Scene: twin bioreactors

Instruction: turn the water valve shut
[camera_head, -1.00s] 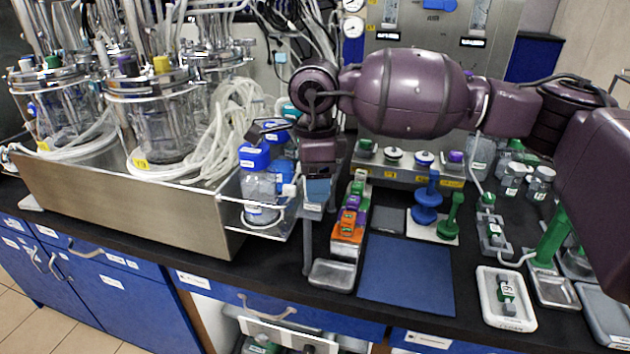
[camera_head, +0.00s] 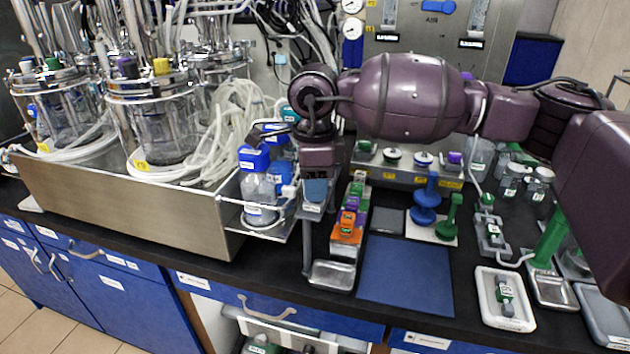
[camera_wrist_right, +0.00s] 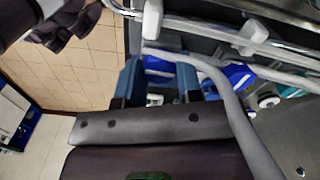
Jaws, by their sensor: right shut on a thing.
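My right gripper (camera_head: 317,190) points down beside the blue-capped bottles, at the right end of the steel tray. In the right wrist view its blue-grey fingers (camera_wrist_right: 160,78) are close around a small blue part (camera_wrist_right: 158,67). The fingers and palm hide most of this part, and I cannot tell for certain that it is the water valve. A pale flexible tube (camera_wrist_right: 222,85) runs close beside the fingers. My left gripper is not seen in the head view.
Blue-capped bottles (camera_head: 258,185) stand in a clear holder left of the gripper. The steel tray (camera_head: 130,205) holds glass bioreactors (camera_head: 155,125) and coiled tubes. A blue mat (camera_head: 405,275) is clear. A small metal dish (camera_head: 332,275) and a coloured block row (camera_head: 350,215) stand nearby.

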